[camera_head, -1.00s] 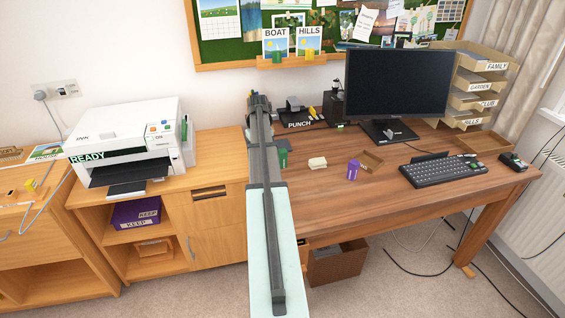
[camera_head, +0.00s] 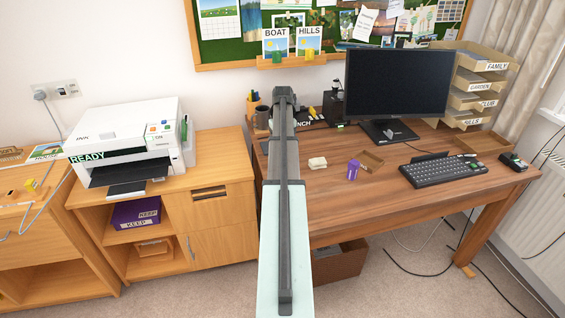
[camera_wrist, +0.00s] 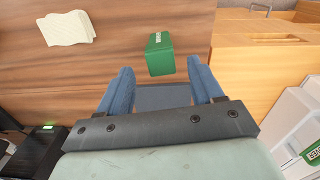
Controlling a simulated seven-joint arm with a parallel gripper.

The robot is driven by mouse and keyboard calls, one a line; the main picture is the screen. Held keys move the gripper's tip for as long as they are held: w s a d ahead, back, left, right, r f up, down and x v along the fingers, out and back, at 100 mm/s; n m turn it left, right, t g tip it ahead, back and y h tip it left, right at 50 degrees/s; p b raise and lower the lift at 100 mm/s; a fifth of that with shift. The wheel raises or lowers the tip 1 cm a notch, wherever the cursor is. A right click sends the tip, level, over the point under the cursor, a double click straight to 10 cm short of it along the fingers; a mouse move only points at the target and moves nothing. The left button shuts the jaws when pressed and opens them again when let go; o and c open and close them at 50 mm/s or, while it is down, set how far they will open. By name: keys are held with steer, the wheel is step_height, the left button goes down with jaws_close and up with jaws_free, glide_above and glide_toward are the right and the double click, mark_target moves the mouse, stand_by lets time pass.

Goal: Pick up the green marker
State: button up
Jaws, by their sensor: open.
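A green block with a small white label, which I take to be the green marker (camera_wrist: 160,58), stands on the wooden desk in the wrist view. In the head view it is hidden behind my arm. My gripper (camera_wrist: 162,74) is open, with blue fingers spread to the left and right of the block's near end. Nothing is held between them. The block lies just ahead of the fingertips; I cannot tell how far below them it is. In the head view the fingers are hidden by my arm.
A grey flat pad (camera_wrist: 163,97) lies beneath the fingers. A dark mug (camera_head: 262,117) stands left of my arm. The wooden cabinet (camera_head: 222,165) adjoins the desk's left side.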

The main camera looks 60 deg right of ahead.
steer(key=shift+a+f, duration=0.1)
steer(key=shift+f, duration=3.05)
steer(key=shift+c, duration=0.3)
steer(key=c, duration=1)
steer(key=shift+r, duration=0.1)
steer(key=shift+r, duration=0.1)
